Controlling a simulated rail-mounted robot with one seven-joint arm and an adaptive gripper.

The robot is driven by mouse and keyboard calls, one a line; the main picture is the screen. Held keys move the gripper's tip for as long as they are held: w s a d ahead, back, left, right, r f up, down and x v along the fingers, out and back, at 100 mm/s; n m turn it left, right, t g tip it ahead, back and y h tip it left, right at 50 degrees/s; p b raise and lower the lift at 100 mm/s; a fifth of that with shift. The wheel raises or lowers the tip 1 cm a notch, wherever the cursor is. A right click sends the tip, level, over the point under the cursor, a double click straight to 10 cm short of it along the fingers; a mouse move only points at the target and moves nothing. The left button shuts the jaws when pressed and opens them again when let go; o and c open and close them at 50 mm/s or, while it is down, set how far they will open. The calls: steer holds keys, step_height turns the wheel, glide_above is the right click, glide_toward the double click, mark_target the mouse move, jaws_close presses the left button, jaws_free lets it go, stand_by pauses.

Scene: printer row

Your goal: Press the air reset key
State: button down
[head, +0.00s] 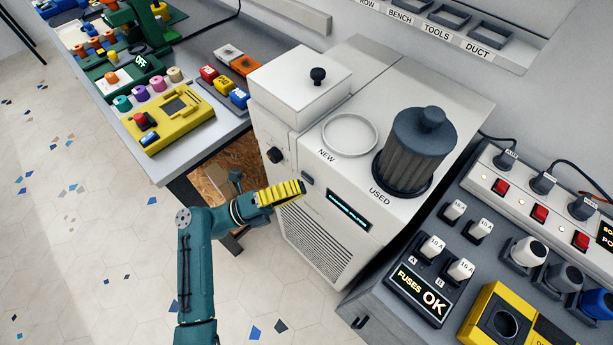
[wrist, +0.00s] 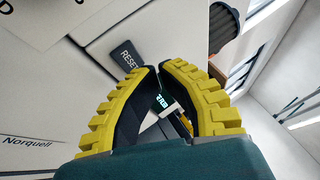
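The air reset key is a small dark grey key marked RESET in the wrist view (wrist: 126,54), on the pale front of the white air unit (head: 310,235). In the head view the dark key (head: 308,178) shows just above my gripper's tips. My gripper (head: 301,187) has yellow ribbed fingers. In the wrist view its fingertips (wrist: 157,68) come together just below and right of the key, with nothing held between them. I cannot tell whether they touch the panel. A lit display (head: 348,210) is on the unit's front, right of the key.
A dark knob (head: 274,155) is on the unit's front, left of the key. A dark ribbed filter (head: 417,150) stands on top at USED; the NEW ring (head: 349,134) is empty. A grey workbench (head: 205,130) stands left, a fuse panel (head: 430,285) right. Open floor lies in front.

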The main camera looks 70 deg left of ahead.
steer(key=shift+w, duration=0.1)
stand_by(0.7)
steer(key=shift+w+a, duration=0.2)
steer(key=shift+w, duration=0.1)
steer(key=shift+w+a+b, duration=0.15)
steer(key=shift+w+b, duration=0.15)
steer(key=shift+w, duration=0.05)
stand_by(0.6)
steer(key=shift+s, duration=0.15)
steer(key=shift+s+d+p, duration=0.3)
steer(key=shift+s+d, duration=0.05)
steer(key=shift+s, duration=0.25)
steer(key=s, duration=0.1)
steer(key=s+d+p, duration=0.1)
steer(key=s, duration=0.1)
steer(key=s+d, duration=0.1)
steer(key=shift+s+p, duration=0.25)
steer(key=shift+p, duration=0.1)
stand_by(0.8)
